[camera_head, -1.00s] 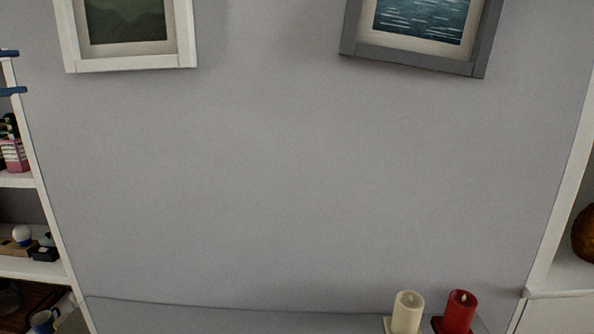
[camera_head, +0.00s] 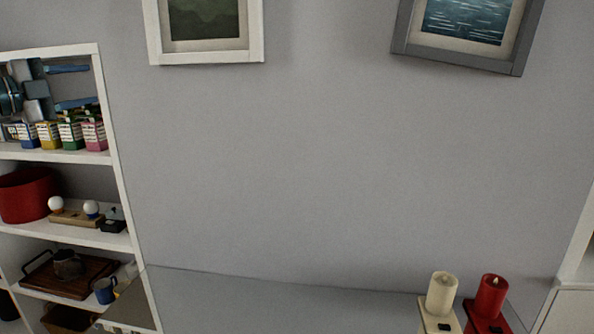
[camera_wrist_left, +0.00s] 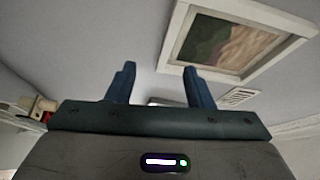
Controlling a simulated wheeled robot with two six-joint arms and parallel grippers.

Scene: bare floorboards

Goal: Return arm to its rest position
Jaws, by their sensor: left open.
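My left gripper (camera_head: 88,85) is at the upper left of the head view, in front of the top of the white shelf unit. Its two blue fingers point to the right and stand apart, with nothing between them. The left wrist view also shows the open fingers of this gripper (camera_wrist_left: 160,72), pointing up the picture, with a framed picture (camera_wrist_left: 232,45) beyond them. My right gripper is not in view.
The shelf unit (camera_head: 125,205) holds small cartons, a red pot (camera_head: 25,194) and a blue mug (camera_head: 105,290). A cream candle (camera_head: 441,294) and a red candle (camera_head: 490,297) stand at the lower right. Bare grey wall fills the middle, below two pictures.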

